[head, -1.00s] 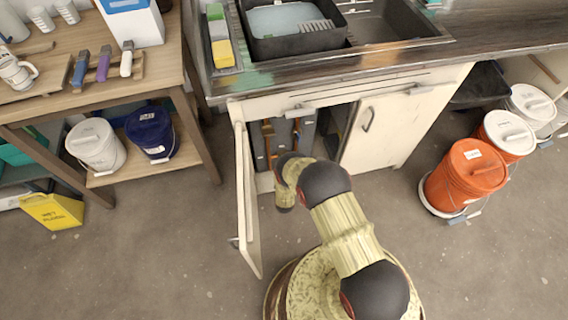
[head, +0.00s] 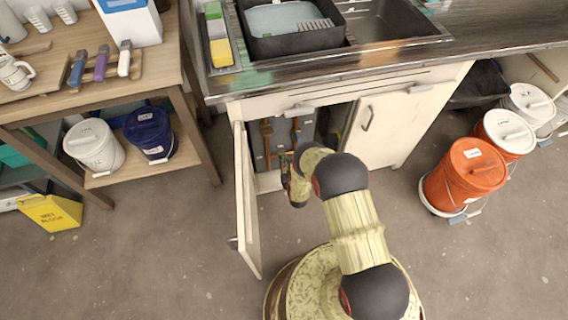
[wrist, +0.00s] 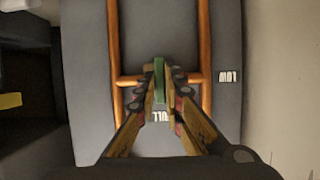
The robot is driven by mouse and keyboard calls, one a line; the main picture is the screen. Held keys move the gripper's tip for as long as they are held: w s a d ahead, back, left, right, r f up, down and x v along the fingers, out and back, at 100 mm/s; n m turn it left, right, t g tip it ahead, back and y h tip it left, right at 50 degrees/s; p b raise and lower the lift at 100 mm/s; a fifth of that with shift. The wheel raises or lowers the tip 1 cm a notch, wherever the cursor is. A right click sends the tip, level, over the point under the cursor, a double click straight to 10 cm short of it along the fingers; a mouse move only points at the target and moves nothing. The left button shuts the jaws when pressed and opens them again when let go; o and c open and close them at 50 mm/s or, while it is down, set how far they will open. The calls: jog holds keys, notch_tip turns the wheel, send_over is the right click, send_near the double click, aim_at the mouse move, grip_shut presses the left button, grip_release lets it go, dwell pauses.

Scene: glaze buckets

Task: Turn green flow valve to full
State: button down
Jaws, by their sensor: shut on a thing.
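The green flow valve handle (wrist: 159,82) sits in the middle of the wrist view, in front of a copper cross pipe. It stands upright in that picture, its lower end toward a label reading "ULL" (wrist: 160,116), the first letter hidden. A second label reading "MIN" (wrist: 229,76) is to the right. My gripper (wrist: 160,88) has a finger on each side of the handle and is shut on it. In the head view the handle and fingertips are hidden behind my arm at the open cabinet.
Two upright copper pipes (wrist: 113,50) flank the handle on a grey panel (wrist: 85,80). The cabinet's open door (head: 246,205) stands left of my arm; its closed door (head: 378,130) is to the right. Orange buckets (head: 466,172) stand further right. The floor left is mostly clear.

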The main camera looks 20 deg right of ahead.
jog(key=shift+f, duration=0.1)
dwell(0.3)
jog(key=c, duration=1.9)
grip_release()
jog(key=v, duration=1.2)
